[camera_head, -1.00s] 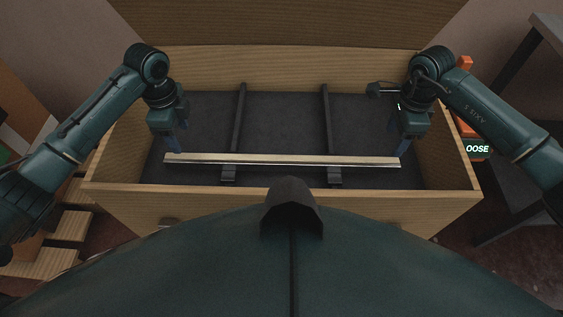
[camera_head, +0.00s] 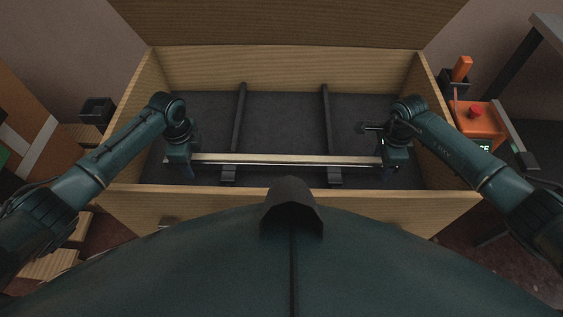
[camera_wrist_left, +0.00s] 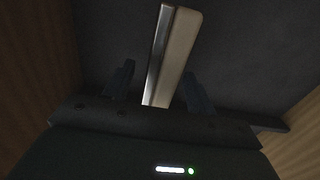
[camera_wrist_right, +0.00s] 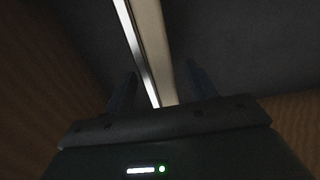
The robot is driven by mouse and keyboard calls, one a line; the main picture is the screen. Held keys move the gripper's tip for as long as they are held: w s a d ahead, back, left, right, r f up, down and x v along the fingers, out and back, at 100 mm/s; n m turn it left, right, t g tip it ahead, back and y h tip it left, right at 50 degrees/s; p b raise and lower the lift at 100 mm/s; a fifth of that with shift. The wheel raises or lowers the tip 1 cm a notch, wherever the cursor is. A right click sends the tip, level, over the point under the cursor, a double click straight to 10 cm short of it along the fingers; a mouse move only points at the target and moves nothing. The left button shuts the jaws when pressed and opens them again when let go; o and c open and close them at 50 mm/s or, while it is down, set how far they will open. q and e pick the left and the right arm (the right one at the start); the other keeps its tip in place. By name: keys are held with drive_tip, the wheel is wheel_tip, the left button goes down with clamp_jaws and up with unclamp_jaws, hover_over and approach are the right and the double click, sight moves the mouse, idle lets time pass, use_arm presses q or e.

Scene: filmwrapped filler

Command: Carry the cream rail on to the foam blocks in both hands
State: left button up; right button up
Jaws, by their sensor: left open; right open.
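The cream rail (camera_head: 285,159) lies level, left to right, inside the wooden crate, crossing above two dark strips. Its ends are hidden by my grippers in the head view. The dark blocks at the strips' near ends, left (camera_head: 229,181) and right (camera_head: 334,182), look like the foam blocks; I cannot tell whether the rail touches them. My left gripper (camera_head: 188,174) is at the rail's left end, open, with the rail (camera_wrist_left: 172,55) between its fingers. My right gripper (camera_head: 391,172) is at the right end, open, with the rail (camera_wrist_right: 150,50) between its fingers.
The crate's front wall (camera_head: 400,203) and side walls stand close to both grippers. The dark crate floor (camera_head: 283,115) behind the rail is clear between the strips. An orange box with a red button (camera_head: 476,112) stands outside at the right.

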use_arm(q)
drive_tip(key=shift+c, duration=0.3)
use_arm(e)
drive_tip(key=shift+c, duration=0.3)
use_arm(q)
clamp_jaws()
use_arm(e)
clamp_jaws()
use_arm(q)
drive_tip(key=shift+r, duration=0.1)
use_arm(e)
drive_tip(key=shift+r, duration=0.1)
